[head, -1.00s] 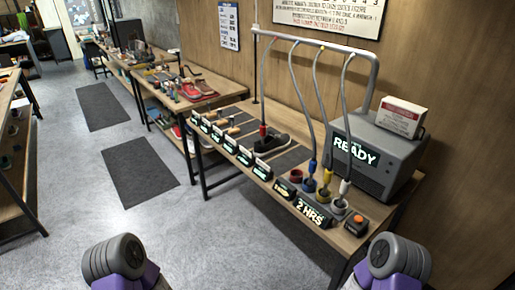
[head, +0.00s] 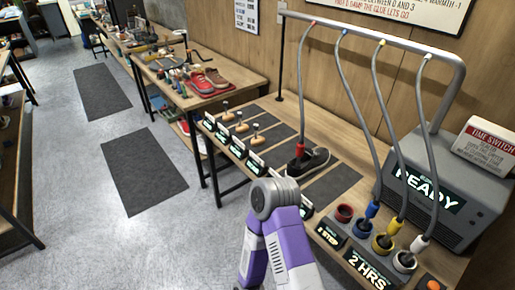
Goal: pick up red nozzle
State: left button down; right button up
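The red nozzle (head: 301,151) hangs at the end of a grey hose and stands upright. Its lower end meets the opening of a dark shoe (head: 318,160) on the bench, and its tip is hidden there. A cup with a red rim (head: 344,212) in the front row of holders has no nozzle in it. One of my purple and grey arm links rises from the bottom middle, in front of the bench and short of the shoe. I cannot tell which arm it is. Neither of my grippers shows.
Blue (head: 372,210), yellow (head: 385,240) and white (head: 420,242) nozzles stand in their holders at right. A grey dryer box (head: 435,180) reads READY behind them. Hoses hang from an overhead rail (head: 390,38). Dark mats and small label signs line the bench.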

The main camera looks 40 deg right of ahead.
aim_at(300, 146)
jog(key=z, duration=0.55)
jog(key=i, duration=1.1)
jog(key=z, duration=1)
